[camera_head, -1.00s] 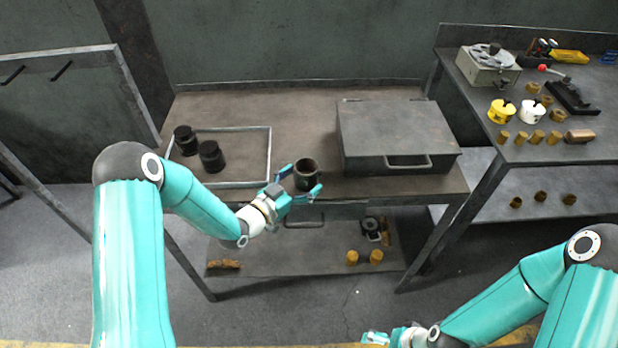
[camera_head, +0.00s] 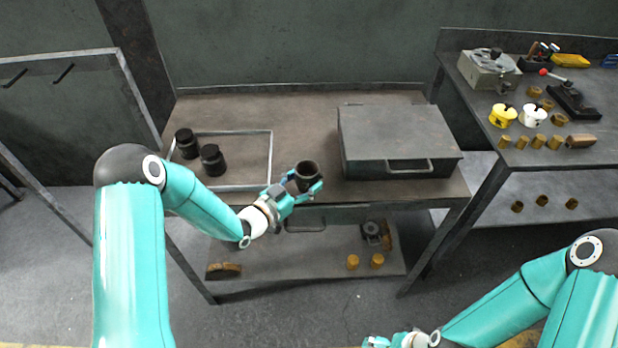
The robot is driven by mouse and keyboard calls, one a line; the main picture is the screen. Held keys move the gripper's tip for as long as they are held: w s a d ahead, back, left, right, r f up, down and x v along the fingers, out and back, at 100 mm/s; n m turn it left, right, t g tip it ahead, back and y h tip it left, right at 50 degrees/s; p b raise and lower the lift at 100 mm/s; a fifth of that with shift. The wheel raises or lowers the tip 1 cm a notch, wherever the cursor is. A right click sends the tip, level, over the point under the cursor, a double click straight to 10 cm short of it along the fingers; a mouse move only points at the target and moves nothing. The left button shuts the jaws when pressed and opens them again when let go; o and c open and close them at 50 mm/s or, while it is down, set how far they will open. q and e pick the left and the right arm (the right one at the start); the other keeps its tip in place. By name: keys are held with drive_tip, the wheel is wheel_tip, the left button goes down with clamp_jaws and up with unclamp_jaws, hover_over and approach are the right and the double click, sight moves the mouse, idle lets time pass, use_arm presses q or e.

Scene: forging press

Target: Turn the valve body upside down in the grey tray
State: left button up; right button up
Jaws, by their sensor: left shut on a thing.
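My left gripper (camera_head: 303,188) is shut on a dark, hollow cylindrical valve body (camera_head: 307,174), near the front edge of the table between the tray and the grey box. Its round opening faces up and toward me. Whether it touches the table I cannot tell. The grey tray (camera_head: 271,157) is a shallow rimmed frame on the left of the table. Two other black valve bodies stand in its left part, one at the back (camera_head: 186,143) and one nearer (camera_head: 212,160). My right gripper (camera_head: 376,342) is low at the bottom edge, away from the table; its fingers are too small to read.
A large grey metal box (camera_head: 397,135) with a front handle stands on the table's right side. A side bench (camera_head: 519,90) at right holds yellow and white pots and brass parts. The tray's right part is empty. A lower shelf (camera_head: 310,262) holds several small parts.

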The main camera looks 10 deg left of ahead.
sight(304, 160)
use_arm(q)
drive_tip(key=shift+r+p, duration=1.45)
drive_tip(key=shift+r, duration=2.45)
wheel_tip(304, 160, up, 9)
drive_tip(key=p, duration=0.4)
drive_tip(key=shift+f, duration=0.1)
drive_tip(key=m+b, duration=0.4)
drive_tip(key=b, duration=0.3)
drive_tip(key=m+y+b, duration=0.1)
drive_tip(key=m+b, duration=0.3)
drive_tip(key=b, duration=0.4)
drive_tip(key=shift+m+t, duration=0.3)
drive_tip(key=shift+t, duration=0.1)
